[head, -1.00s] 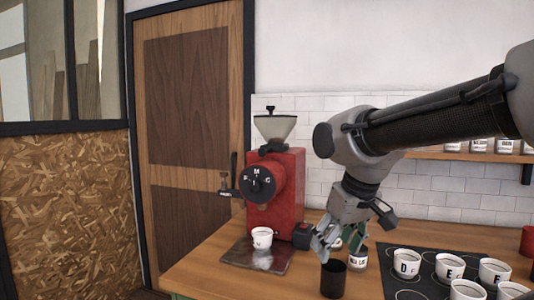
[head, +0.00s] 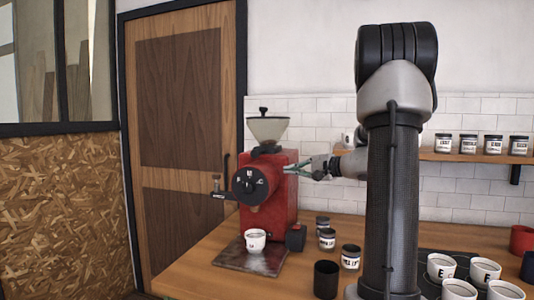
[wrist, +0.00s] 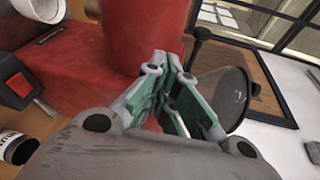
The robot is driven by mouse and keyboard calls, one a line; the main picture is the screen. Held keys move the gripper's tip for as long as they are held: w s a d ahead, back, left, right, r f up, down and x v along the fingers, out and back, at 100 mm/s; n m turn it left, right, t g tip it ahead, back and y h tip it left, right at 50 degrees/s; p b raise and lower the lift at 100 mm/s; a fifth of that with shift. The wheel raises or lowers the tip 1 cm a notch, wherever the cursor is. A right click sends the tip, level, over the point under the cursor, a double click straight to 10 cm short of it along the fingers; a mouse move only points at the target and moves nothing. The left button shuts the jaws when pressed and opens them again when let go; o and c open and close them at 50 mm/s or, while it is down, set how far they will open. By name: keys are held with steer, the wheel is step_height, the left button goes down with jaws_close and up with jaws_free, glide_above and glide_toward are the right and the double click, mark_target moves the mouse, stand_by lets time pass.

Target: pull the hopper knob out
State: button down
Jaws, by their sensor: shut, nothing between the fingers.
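The red grinder (head: 284,215) stands on the wooden counter with a pale cone hopper (head: 268,130) on top. A small black knob (head: 263,110) sits on the hopper's lid. A black collar (head: 268,149) is under the hopper; I cannot make out a separate knob there. My gripper (head: 291,172) is shut and empty at the right side of the grinder's upper body, below hopper height. I cannot tell whether it touches. In the wrist view my gripper (wrist: 172,78) has its green-padded fingers in front of the red body (wrist: 150,35), beside a dark rounded thing (wrist: 235,95).
The black dial (head: 249,184) and side handle (head: 216,190) are at the grinder's front. A white cup (head: 255,241) stands on the grinder's tray (head: 232,257). Jars (head: 327,239) and a black cup (head: 327,279) stand right of it. A shelf (head: 450,156) with jars is on the wall.

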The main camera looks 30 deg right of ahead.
mark_target(264, 166)
steer(key=r, duration=0.1)
steer(key=w+r+t, duration=0.1)
steer(key=r, duration=0.1)
steer(key=r+n+t, duration=0.1)
steer(key=r, duration=0.1)
steer(key=shift+w, duration=0.4)
steer(key=x, duration=1)
steer(key=shift+a, duration=0.1)
steer(key=shift+s+a+f, duration=0.1)
steer(key=shift+s+a, duration=1.3)
steer(key=shift+s, duration=0.1)
steer(key=shift+s, duration=0.1)
